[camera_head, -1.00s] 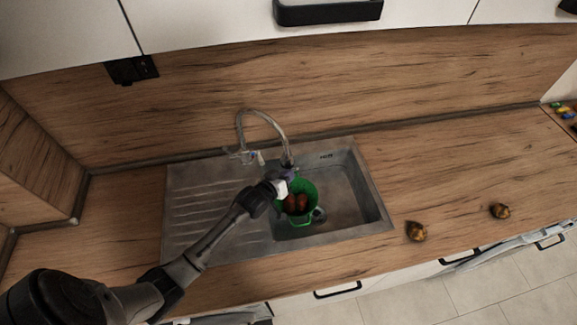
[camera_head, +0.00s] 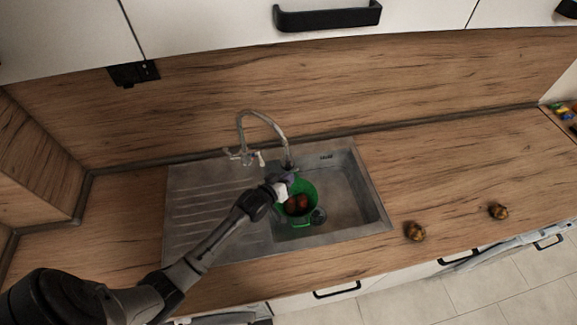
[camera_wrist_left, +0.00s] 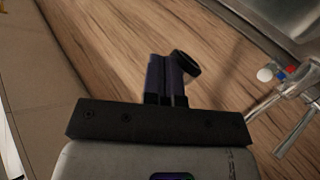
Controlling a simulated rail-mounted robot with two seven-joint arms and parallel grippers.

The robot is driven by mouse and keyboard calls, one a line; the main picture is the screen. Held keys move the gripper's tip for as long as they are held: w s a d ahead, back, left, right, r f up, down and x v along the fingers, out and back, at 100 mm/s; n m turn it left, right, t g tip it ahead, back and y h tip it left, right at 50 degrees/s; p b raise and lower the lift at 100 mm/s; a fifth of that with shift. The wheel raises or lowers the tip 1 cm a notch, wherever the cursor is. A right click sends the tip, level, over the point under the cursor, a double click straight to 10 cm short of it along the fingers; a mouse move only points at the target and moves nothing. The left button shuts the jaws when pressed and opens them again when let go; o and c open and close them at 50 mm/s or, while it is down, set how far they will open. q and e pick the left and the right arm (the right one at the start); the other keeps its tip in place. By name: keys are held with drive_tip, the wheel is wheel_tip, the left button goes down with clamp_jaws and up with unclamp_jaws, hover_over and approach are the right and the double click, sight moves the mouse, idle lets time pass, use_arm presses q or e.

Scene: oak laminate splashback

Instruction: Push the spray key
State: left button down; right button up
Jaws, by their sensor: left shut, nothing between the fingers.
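The faucet (camera_head: 262,115) has a tall curved grey spout that ends over the sink. My left gripper (camera_head: 283,172) is at the end of the spout, above the basin's left side, and covers much of the spray head there. The spray key cannot be made out. In the left wrist view my left gripper's fingers (camera_wrist_left: 167,75) are together with nothing between them. A dark round piece (camera_wrist_left: 186,62) shows right beside the fingertips; I cannot tell whether they touch it. The faucet's base, with red and blue marks, is at that view's right (camera_wrist_left: 290,85). My right gripper is out of view.
A green colander (camera_head: 308,188) with red round items stands in the steel sink (camera_head: 360,195) just below the gripper. Two brown round items (camera_head: 415,231) (camera_head: 499,211) lie on the counter to the right. The wood splashback (camera_head: 380,80) rises behind.

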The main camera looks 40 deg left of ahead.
use_arm(q)
drive_tip(key=shift+s+d, duration=0.1)
drive_tip(key=s+d+p, duration=0.3)
drive_tip(key=s+d, duration=0.1)
drive_tip(key=shift+d, duration=0.1)
idle(0.7)
drive_tip(key=shift+s, duration=0.15)
